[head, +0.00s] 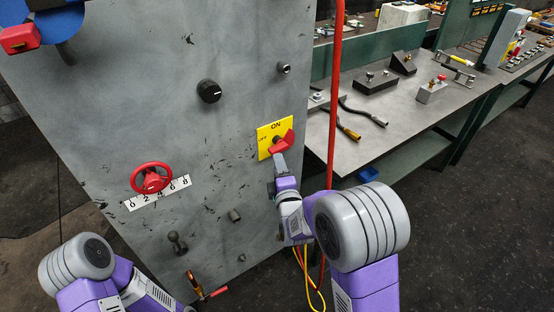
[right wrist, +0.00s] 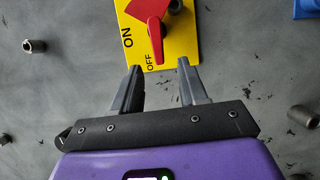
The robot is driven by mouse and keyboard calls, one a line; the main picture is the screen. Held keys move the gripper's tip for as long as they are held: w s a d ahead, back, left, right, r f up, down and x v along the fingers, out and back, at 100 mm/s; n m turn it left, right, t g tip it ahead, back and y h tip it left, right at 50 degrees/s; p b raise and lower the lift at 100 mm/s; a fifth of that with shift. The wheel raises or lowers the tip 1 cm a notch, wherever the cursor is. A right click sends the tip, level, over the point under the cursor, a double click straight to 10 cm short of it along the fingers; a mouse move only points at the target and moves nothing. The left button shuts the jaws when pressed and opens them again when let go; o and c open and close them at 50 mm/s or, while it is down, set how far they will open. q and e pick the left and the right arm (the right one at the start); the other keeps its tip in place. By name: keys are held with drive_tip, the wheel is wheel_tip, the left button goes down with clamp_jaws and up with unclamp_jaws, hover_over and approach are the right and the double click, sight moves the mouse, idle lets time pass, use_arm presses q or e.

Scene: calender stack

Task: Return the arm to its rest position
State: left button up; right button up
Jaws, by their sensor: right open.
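A red rotary switch handle (head: 281,143) sits on a yellow plate (head: 264,132) marked ON and OFF, on the grey panel. In the right wrist view the handle (right wrist: 156,36) has its narrow end near the OFF label on the yellow plate (right wrist: 184,42). My right gripper (head: 281,162) is just below the handle in the head view. In the right wrist view my right gripper (right wrist: 159,73) is open and empty, its fingertips at the plate's lower edge, on either side of the handle's narrow end. My left arm shows at the lower left; its gripper is out of view.
The grey panel (head: 210,150) carries a red handwheel (head: 152,178) over a number scale, a black knob (head: 209,91) and several small fittings. A red pipe (head: 336,80) runs beside the panel's right edge. A workbench (head: 365,148) with tools stands to the right.

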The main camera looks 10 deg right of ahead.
drive_tip(key=shift+s, duration=0.15)
idle(0.3)
drive_tip(key=s+d+f+m+g+y, duration=0.1)
drive_tip(key=s+f+m+g, duration=0.4)
drive_tip(key=f, duration=0.8)
drive_tip(key=s+f+m+g, duration=0.4)
drive_tip(key=s+f, duration=0.1)
drive_tip(key=f, duration=0.7)
drive_tip(key=s+a+f+m+g+y, duration=0.2)
drive_tip(key=s+a+f+m+g, duration=0.1)
drive_tip(key=s, duration=0.6)
drive_tip(key=s+a+f+m+g+y, duration=0.2)
drive_tip(key=s+f+m+g, duration=0.3)
drive_tip(key=s+f+m, duration=0.3)
drive_tip(key=shift+s+a+g, duration=0.3)
drive_tip(key=shift+s+a, duration=0.3)
drive_tip(key=shift+s, duration=0.6)
